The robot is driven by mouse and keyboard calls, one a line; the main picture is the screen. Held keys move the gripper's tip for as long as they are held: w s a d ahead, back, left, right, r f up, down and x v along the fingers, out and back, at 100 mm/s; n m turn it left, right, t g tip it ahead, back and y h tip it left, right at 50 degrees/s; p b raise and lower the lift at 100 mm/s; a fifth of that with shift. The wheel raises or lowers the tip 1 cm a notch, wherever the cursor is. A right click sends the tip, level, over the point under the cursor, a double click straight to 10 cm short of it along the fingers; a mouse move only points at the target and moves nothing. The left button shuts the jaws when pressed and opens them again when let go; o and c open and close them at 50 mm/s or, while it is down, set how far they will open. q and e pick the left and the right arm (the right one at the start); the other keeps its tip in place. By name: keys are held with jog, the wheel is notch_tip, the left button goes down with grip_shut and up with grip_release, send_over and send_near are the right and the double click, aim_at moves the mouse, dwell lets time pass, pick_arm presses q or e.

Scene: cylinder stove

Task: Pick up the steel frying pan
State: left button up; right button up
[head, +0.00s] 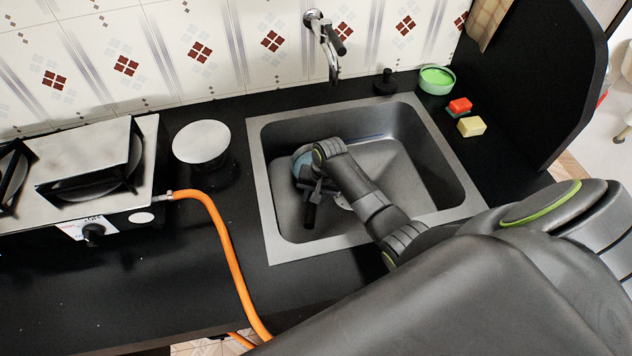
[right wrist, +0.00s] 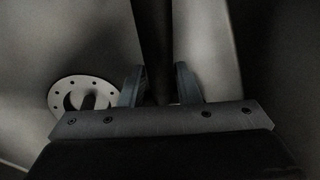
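My right gripper (head: 311,192) reaches down into the sink at this handle. In the right wrist view, the dark handle (right wrist: 154,45) runs between the two fingers of the right gripper (right wrist: 159,88). The fingers lie close on either side of it; whether they press on it is not clear. The pan's body is out of sight there. My left gripper is not in view.
The sink drain (right wrist: 85,96) lies beside the gripper. A faucet (head: 327,45) rises behind the sink. A green bowl (head: 436,80), a red sponge (head: 460,106) and a yellow sponge (head: 471,127) stand right. A round white-topped object (head: 202,142), orange hose (head: 228,250) and stove (head: 95,205) are left.

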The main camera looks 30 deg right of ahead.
jog(key=shift+w+a+f, duration=0.1)
jog(key=shift+a+f, duration=0.05)
jog(key=shift+f, duration=0.6)
jog(key=shift+w+a+f, duration=0.1)
jog(key=shift+f, duration=0.6)
grip_shut()
jog(key=shift+r, duration=0.1)
